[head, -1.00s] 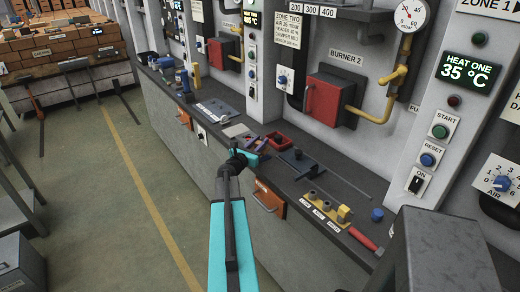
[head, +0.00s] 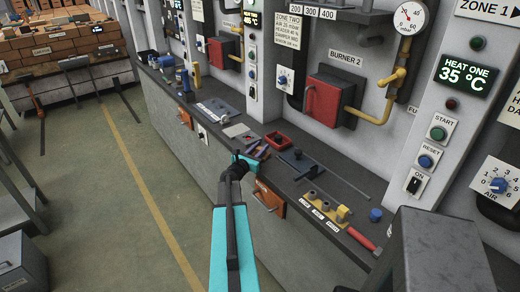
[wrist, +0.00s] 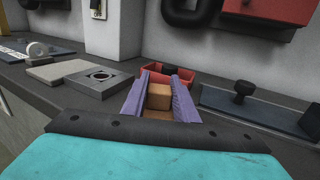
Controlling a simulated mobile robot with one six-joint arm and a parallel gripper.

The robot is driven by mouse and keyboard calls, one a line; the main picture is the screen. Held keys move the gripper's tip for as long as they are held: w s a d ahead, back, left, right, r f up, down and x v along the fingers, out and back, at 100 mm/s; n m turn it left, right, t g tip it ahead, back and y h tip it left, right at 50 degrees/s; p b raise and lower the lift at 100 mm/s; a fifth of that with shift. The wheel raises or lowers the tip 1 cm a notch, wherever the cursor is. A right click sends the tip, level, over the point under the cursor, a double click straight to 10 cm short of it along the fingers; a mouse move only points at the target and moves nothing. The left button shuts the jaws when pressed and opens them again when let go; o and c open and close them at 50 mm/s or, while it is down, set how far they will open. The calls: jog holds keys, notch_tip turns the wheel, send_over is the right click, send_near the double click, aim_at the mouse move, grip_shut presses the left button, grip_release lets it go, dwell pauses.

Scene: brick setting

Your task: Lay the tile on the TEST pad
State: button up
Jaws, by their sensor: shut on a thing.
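My gripper (wrist: 158,92) is shut on a small orange-brown tile (wrist: 158,96), held between its two purple fingers in the wrist view. In the head view my gripper (head: 262,151) is over the dark counter, close to its front edge, and the tile is too small to make out there. A red tray (wrist: 186,80) lies just beyond the fingertips. Left of the fingers is a grey block with a round hole (wrist: 101,77). A flat pad with a white lettered strip (head: 216,109) lies further along the counter; I cannot read whether it says TEST.
A light grey slab (wrist: 58,70) lies beside the holed block. A dark plate with a knob (wrist: 243,92) is to the right. A yellow-ended rack (head: 325,209), red-handled tool (head: 361,237) and blue cap (head: 376,215) are nearer me. The panel wall (head: 383,128) bounds the back.

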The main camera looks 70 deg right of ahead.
jog(key=shift+f, duration=0.1)
jog(key=o, duration=1.1)
jog(key=shift+r, duration=0.2)
jog(key=shift+w+a+f, duration=0.1)
jog(key=shift+a, duration=0.5)
jog(key=w+a+b, duration=0.2)
jog(key=a+b, duration=0.1)
jog(key=a, duration=0.7)
jog(key=shift+a+b, duration=0.3)
